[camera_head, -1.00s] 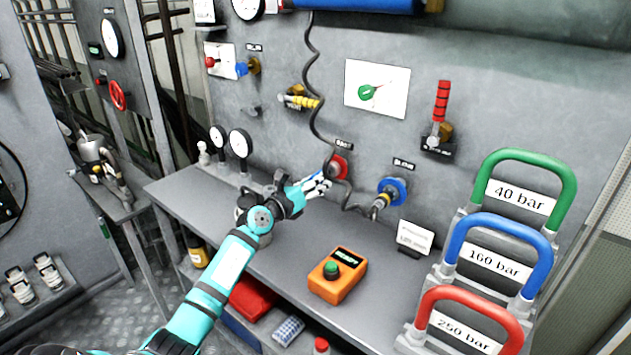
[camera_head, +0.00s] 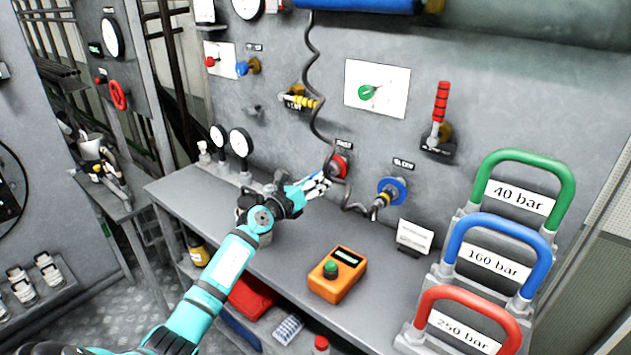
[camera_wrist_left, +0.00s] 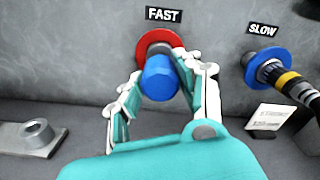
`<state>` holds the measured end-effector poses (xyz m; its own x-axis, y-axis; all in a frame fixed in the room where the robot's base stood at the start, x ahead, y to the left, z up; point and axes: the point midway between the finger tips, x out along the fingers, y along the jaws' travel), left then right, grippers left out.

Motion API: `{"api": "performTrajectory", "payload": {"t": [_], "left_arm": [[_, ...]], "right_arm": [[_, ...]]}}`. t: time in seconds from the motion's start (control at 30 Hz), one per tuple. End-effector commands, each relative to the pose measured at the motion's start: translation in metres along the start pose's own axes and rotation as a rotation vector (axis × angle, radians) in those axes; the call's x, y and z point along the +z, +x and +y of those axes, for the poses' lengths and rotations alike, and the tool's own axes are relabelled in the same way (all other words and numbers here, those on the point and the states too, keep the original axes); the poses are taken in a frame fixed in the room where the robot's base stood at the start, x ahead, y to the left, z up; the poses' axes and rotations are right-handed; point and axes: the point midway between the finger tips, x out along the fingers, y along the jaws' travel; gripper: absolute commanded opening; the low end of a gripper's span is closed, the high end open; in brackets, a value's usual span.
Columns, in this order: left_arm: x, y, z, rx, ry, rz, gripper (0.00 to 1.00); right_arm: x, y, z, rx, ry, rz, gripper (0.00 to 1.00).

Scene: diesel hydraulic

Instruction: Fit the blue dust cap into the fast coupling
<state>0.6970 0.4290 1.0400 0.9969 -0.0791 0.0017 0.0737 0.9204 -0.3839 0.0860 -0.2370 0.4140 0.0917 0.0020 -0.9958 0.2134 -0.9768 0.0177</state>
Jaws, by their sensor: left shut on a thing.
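The fast coupling (camera_head: 340,166) is a red round flange on the grey panel under a FAST label. It also shows in the left wrist view (camera_wrist_left: 148,42) with a grey centre. The blue dust cap (camera_wrist_left: 160,78) sits between the fingers of my left gripper (camera_wrist_left: 160,88), directly in front of the coupling's centre. I cannot tell how deep the cap is in the coupling. In the head view my left gripper (camera_head: 318,183) is at the coupling and hides most of the cap. My right gripper is not in view.
The slow coupling (camera_head: 391,191), with a blue flange and a hose attached, is to the right. A black coiled cable hangs beside the fast coupling. An orange box (camera_head: 337,274) and pressure-labelled handles (camera_head: 505,265) stand on the bench.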

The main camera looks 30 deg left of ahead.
Motion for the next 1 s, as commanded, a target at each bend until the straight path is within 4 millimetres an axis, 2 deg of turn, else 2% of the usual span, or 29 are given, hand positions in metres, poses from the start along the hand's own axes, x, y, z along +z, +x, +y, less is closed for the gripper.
{"api": "performTrajectory", "payload": {"t": [1.0], "left_arm": [[0.000,0.022,0.000,0.000,-0.001,-0.001,0.00]], "right_arm": [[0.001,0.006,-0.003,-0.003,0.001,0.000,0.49]]}}
